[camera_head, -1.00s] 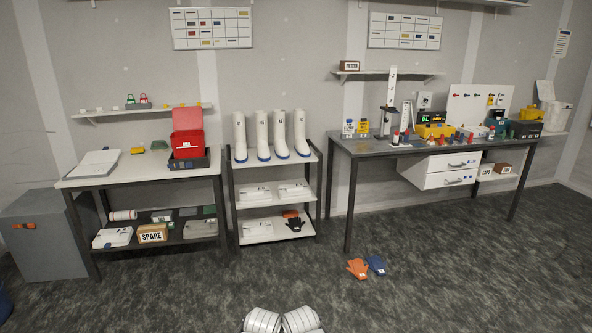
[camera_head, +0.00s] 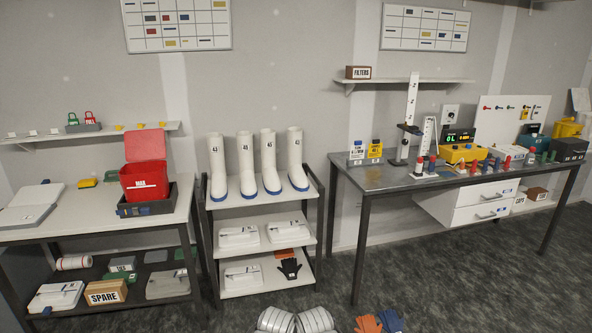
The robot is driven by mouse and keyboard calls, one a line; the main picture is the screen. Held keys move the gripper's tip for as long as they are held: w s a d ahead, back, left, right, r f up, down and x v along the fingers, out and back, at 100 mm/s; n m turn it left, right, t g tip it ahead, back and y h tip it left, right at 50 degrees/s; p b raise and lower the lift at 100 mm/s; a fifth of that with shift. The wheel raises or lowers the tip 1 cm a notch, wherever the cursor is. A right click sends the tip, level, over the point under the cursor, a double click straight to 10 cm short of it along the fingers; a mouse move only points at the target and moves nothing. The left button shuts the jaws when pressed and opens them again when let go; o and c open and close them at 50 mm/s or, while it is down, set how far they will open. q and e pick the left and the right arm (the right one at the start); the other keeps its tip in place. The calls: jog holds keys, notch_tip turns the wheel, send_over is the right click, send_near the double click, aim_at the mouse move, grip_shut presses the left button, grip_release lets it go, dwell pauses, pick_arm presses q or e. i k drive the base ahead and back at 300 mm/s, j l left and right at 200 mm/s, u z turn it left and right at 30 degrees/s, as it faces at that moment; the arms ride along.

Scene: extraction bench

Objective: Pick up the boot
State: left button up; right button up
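Several tall white rubber boots with blue soles stand upright in a row on the top shelf of a dark-framed rack. They are the leftmost boot (camera_head: 217,170), the second boot (camera_head: 246,167), the third boot (camera_head: 269,165) and the rightmost boot (camera_head: 296,160). Each has a small dark number near its top, and the numbers are hard to read surely. The rack's top shelf (camera_head: 262,208) is white and otherwise bare. Neither gripper's fingers are visible.
A left bench (camera_head: 100,222) holds a red bin (camera_head: 146,180). A right workbench (camera_head: 375,180) carries instruments and bottles. White cases and dark gloves (camera_head: 289,268) fill the lower rack shelves. Orange and blue gloves (camera_head: 391,321) lie on the floor. The carpet before the rack looks mostly clear.

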aim_at(297, 176)
jog(key=i, duration=1.9)
jog(key=i+u, duration=0.1)
jog(key=i, duration=0.35)
jog(key=i+l+u, duration=0.15)
jog(key=i, duration=0.35)
jog(key=i+l+u, duration=0.1)
jog(key=i, duration=0.35)
